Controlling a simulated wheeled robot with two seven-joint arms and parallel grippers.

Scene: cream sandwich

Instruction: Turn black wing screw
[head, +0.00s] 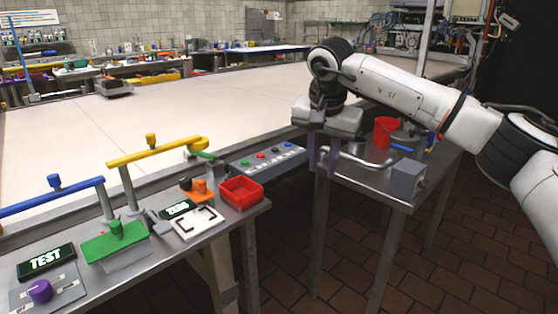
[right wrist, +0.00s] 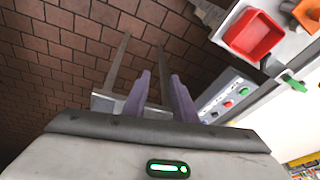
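A small black knob-like part (head: 185,184), which may be the black wing screw, sits beside an orange fixture (head: 203,193) on the metal side table. Its wing shape is too small to make out. The orange fixture also shows at the top right of the right wrist view (right wrist: 308,14). My right gripper (head: 322,160) points down near the corner of the right-hand metal table, well to the right of the black part. In the right wrist view its two purple fingers (right wrist: 160,92) are apart with nothing seen held between them. My left gripper is out of view.
A red tray (head: 241,192) and a button panel (head: 262,160) lie between the orange fixture and my right gripper. A yellow bar handle (head: 155,152) and a blue one (head: 50,197) stand at left. A grey box with a bent pipe (head: 405,180) is near my right gripper.

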